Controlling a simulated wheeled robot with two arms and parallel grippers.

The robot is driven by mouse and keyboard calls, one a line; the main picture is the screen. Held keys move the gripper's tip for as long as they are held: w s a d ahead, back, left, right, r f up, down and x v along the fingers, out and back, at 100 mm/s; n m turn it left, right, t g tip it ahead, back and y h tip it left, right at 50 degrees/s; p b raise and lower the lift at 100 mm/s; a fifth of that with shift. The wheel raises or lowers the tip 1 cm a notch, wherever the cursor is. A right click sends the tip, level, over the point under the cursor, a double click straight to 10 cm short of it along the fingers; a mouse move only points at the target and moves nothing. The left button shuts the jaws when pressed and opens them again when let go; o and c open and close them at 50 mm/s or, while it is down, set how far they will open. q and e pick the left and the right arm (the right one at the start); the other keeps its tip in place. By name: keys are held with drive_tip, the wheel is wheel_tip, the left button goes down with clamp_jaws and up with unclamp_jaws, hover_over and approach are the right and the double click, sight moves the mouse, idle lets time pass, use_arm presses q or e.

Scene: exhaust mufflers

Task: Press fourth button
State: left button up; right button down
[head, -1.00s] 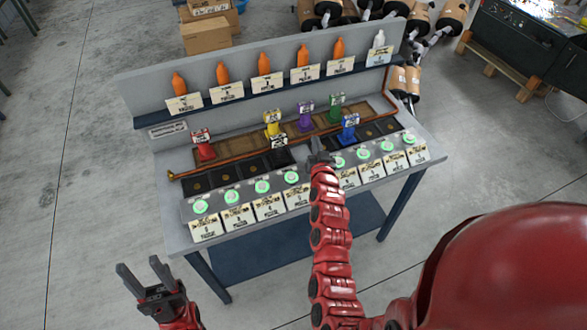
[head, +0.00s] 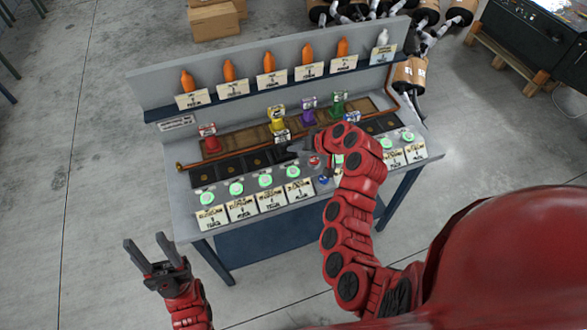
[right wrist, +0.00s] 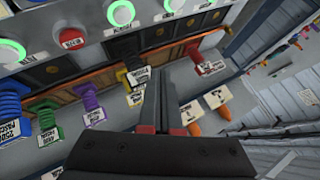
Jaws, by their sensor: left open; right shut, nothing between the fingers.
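A row of green-lit round buttons with labels runs along the front of the workbench (head: 330,195). The fourth button from the left (head: 293,171) is lit green, with a white label below it. My left gripper (head: 150,257) is open and empty, in front of the bench at the left. My right arm hides some right-hand buttons.
Behind the buttons stand red (head: 211,143), yellow (head: 277,122), purple (head: 308,115) and green (head: 338,106) pieces. Orange bottles (head: 229,71) and a white one (head: 383,38) line the back shelf. The floor left of the bench is clear.

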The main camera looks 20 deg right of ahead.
drive_tip(key=shift+f, duration=0.15)
drive_tip(key=b, duration=0.4)
hover_over(296, 172)
wheel_tip(296, 172, down, 8)
drive_tip(key=shift+a+r, duration=0.1)
drive_tip(key=shift+f+b, duration=0.3)
drive_tip(key=shift+f, duration=0.15)
drive_tip(key=shift+r, duration=0.1)
idle(1.5)
drive_tip(key=shift+f+b, duration=0.45)
drive_tip(key=shift+b, duration=0.15)
